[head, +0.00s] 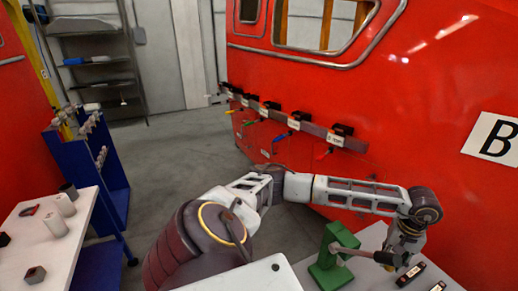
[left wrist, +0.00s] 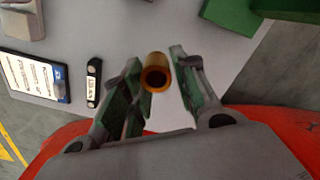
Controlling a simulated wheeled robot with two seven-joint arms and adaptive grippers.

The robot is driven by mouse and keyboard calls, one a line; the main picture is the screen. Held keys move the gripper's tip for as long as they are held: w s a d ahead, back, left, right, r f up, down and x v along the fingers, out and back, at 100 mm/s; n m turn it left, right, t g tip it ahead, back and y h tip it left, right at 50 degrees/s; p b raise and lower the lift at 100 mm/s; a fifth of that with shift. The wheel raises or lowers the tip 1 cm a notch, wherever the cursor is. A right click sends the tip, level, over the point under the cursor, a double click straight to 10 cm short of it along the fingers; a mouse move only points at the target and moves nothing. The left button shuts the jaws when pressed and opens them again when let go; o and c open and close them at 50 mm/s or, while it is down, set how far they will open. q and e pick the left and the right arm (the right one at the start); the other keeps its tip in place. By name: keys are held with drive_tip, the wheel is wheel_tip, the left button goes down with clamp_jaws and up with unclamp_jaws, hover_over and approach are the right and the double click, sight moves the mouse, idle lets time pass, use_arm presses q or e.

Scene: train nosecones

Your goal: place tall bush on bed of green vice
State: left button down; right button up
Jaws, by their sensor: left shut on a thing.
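The tall bush (left wrist: 155,60) shows in the left wrist view as a brass-coloured hollow cylinder, its dark open end facing the camera. My left gripper (head: 392,260) is shut on it, one finger on each side. In the head view the bush is too small or hidden to make out. The green vice (head: 335,259) stands on the grey table, left of my left gripper, with a handle bar pointing right. Green parts of the vice (left wrist: 230,14) show at the top right of the left wrist view; its bed is not clear. My right gripper is not in view.
Small black labelled pieces (head: 410,275) lie on the grey table (head: 372,236) near the gripper. A white table (head: 52,250) at left holds cylinders and a nut. A blue rack (head: 108,165) stands behind it. A red train body (head: 400,100) with tools hanging on a rail fills the back right.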

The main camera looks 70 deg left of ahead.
sight(394, 270)
use_arm(q)
drive_tip(key=m, duration=0.1)
drive_tip(key=d+m, duration=0.1)
drive_tip(key=m, duration=0.1)
drive_tip(key=shift+s+d+f+m, duration=0.15)
drive_tip(key=shift+s+f+m, duration=0.15)
drive_tip(key=shift+s+d+f+m, duration=0.2)
drive_tip(key=shift+s+d+m, duration=0.45)
drive_tip(key=shift+m, duration=1.35)
drive_tip(key=s+p, duration=0.1)
drive_tip(key=s+d+p, duration=0.1)
drive_tip(key=p, duration=0.1)
drive_tip(key=s+d+p, duration=0.1)
drive_tip(key=shift+s+r, duration=0.3)
drive_tip(key=shift+r, duration=0.05)
drive_tip(key=shift+r+p, duration=0.4)
drive_tip(key=shift+p, duration=0.1)
drive_tip(key=shift+a, duration=0.1)
